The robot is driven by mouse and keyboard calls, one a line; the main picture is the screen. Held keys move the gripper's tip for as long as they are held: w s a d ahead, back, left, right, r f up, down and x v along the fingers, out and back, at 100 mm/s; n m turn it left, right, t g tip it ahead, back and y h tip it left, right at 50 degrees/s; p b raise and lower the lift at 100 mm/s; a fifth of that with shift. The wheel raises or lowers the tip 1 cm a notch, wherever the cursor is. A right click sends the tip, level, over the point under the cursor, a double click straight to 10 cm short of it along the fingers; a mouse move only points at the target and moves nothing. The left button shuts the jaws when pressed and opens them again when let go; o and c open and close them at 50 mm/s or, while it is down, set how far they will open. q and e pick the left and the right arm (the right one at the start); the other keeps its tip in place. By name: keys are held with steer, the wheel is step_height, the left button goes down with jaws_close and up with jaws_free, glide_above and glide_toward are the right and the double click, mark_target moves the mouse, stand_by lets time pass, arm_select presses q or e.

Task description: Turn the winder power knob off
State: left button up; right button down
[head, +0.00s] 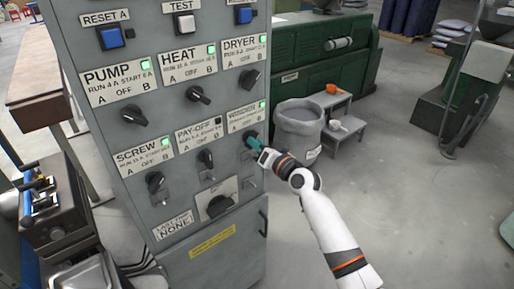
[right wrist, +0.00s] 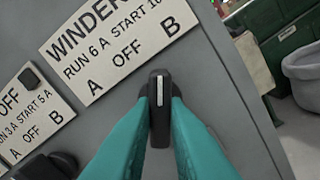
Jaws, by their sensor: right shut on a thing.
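The winder knob (head: 249,135) is a black rotary knob under the WINDER label (head: 244,117) on the grey control panel, where a green light is lit. My right gripper (head: 254,142) reaches it from the lower right. In the right wrist view, the teal fingers of the right gripper (right wrist: 159,100) are closed on both sides of the winder knob (right wrist: 159,80). The knob's white line points straight up in that view, toward B rather than OFF on the tilted WINDER label (right wrist: 120,42). My left gripper is not in view.
The pay-off knob (head: 206,158) is just left of the winder knob, and the dryer knob (head: 249,79) is above it. A large rotary switch (head: 219,206) sits below. A grey bin (head: 298,125) and a step stool (head: 343,125) stand right of the panel.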

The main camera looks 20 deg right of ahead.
steer(key=shift+n+b, duration=1.6)
steer(key=shift+n, duration=1.9)
steer(key=c, duration=1.4)
jaws_free()
steer(key=shift+c, duration=0.2)
steer(key=shift+s+d, duration=0.1)
